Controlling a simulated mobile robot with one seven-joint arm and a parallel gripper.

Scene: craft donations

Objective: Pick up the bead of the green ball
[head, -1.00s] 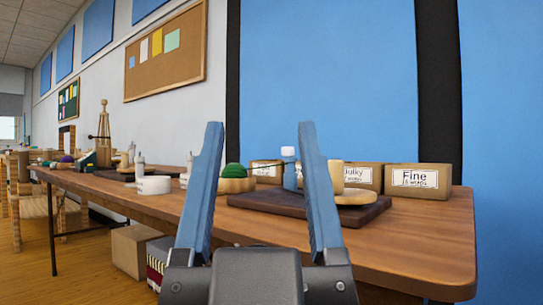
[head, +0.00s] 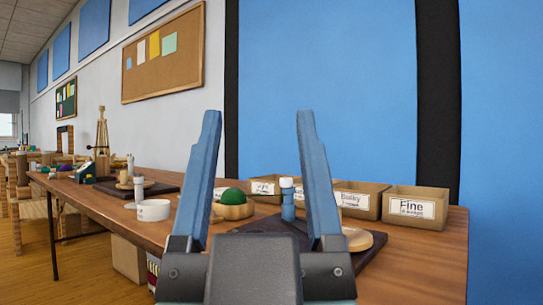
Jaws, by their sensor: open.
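A green ball (head: 232,197) sits in a shallow wooden bowl (head: 234,212) on the long wooden table. In the head view it shows between my gripper's fingers, nearer the left one and well beyond them. I cannot make out a separate bead on it. My gripper (head: 258,114) is open and empty, with its two blue fingers pointing up in the picture and apart from everything on the table.
A blue bottle with a white cap (head: 287,205) stands right of the bowl, by a dark board (head: 272,223). Labelled boxes, one reading Fine (head: 414,208), line the back. A white round container (head: 154,210) stands left. The table (head: 430,255) is bare at front right.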

